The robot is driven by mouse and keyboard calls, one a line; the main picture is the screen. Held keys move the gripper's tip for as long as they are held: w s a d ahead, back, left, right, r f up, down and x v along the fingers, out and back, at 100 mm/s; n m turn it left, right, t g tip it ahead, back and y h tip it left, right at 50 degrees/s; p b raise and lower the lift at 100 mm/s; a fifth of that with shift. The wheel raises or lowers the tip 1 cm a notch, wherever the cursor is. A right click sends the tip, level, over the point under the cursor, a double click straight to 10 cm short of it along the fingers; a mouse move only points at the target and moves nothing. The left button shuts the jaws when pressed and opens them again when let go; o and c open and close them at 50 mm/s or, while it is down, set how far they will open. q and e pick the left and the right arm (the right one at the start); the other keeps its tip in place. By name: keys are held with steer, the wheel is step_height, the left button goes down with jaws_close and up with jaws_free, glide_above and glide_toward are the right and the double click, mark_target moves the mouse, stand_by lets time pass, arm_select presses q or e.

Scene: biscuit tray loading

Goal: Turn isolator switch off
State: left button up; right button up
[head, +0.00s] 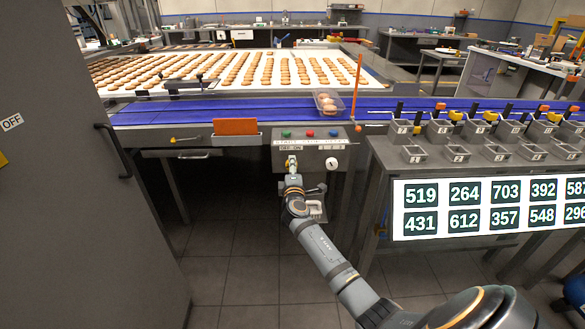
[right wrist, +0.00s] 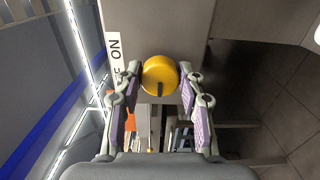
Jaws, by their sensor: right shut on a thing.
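The isolator switch's round yellow knob (right wrist: 160,74) sits between my right gripper's fingertips (right wrist: 161,80) in the right wrist view. The fingers are shut on its sides. A short dark mark shows on the knob's lower half in that view. A white label (right wrist: 116,50) beside it reads ON, with part of OFF below, hidden by a finger. In the head view the right gripper (head: 292,169) reaches the front of the grey control box (head: 322,143), under its OFF ON label (head: 290,148); the knob is mostly covered there. My left gripper is not in view.
Green, red and blue buttons (head: 309,133) sit on the box top, and a white round knob (head: 332,163) is right of the gripper. A grey cabinet (head: 80,200) stands left. A blue conveyor (head: 190,111) runs behind; a display table (head: 480,207) stands right.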

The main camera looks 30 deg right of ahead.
steer(key=shift+f, duration=0.1)
steer(key=o, duration=1.2)
steer(key=shift+c, duration=0.2)
steer(key=shift+a, duration=0.1)
steer(key=v, duration=1.2)
steer(key=shift+s, duration=0.1)
